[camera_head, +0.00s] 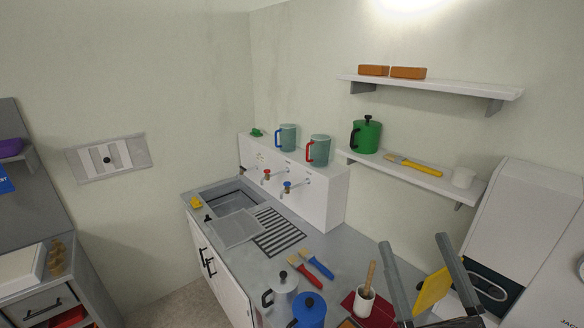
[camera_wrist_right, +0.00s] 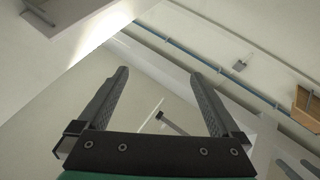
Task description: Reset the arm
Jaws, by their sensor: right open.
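My right gripper (camera_head: 418,262) is at the lower right of the head view, raised above the counter, with its two fingers spread apart. In the right wrist view the fingers (camera_wrist_right: 165,105) are wide apart with nothing between them; walls and ceiling show behind. A yellow flat thing (camera_head: 433,289) shows between or behind the fingers in the head view; the depth is unclear. My left gripper is not in either view.
The grey counter (camera_head: 345,250) holds a sink (camera_head: 233,201), brushes (camera_head: 318,264), a silver pot (camera_head: 284,287), a blue pot (camera_head: 309,312) and a cup (camera_head: 365,301). Two wall shelves (camera_head: 430,88) hang above. A white machine (camera_head: 525,230) stands at the right.

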